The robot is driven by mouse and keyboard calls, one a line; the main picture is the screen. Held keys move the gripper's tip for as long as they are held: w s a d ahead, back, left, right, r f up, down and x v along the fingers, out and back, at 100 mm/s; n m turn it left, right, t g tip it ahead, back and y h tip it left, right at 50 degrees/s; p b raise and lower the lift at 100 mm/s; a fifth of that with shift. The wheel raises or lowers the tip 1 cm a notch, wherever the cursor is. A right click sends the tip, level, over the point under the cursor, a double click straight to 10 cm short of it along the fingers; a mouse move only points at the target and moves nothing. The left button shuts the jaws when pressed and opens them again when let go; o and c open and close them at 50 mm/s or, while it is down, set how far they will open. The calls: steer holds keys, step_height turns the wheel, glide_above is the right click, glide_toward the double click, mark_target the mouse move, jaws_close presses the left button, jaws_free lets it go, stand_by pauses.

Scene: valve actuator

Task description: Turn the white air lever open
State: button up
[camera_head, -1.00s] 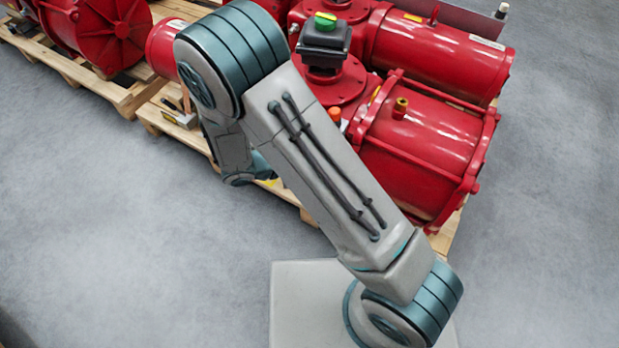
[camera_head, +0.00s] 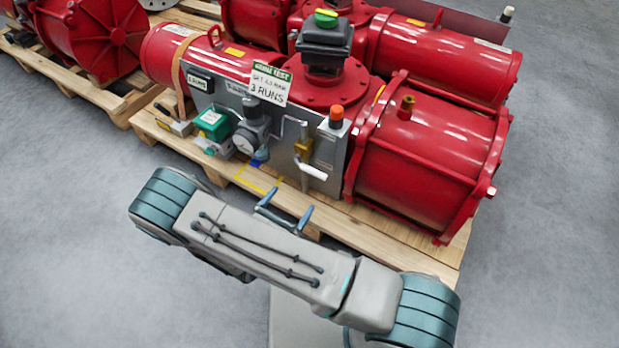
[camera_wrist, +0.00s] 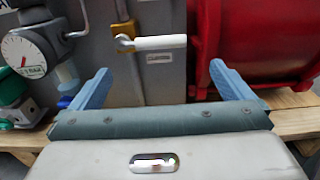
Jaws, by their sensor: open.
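The white air lever (camera_head: 312,171) sits on a brass valve (camera_head: 303,147) on the grey panel of the red actuator. In the wrist view the white lever (camera_wrist: 160,42) points sideways to the right from its brass valve (camera_wrist: 124,38). My gripper (camera_head: 284,204) is in front of the panel, below and to the left of the lever in the head view. In the wrist view my gripper (camera_wrist: 157,85) has its two blue fingers wide apart, one on each side of the lever and short of it. Nothing is between the fingers.
A pressure gauge (camera_head: 244,141) and a green box (camera_head: 212,122) are left of the valve. An orange-capped device (camera_head: 336,118) is above the lever. The large red cylinder (camera_head: 418,150) is at right. The wooden pallet (camera_head: 400,246) edge runs below.

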mark_target(312, 174)
steer(key=b+x, duration=0.2)
steer(key=x, duration=0.9)
steer(key=c, duration=1.4)
steer(key=shift+o, duration=0.2)
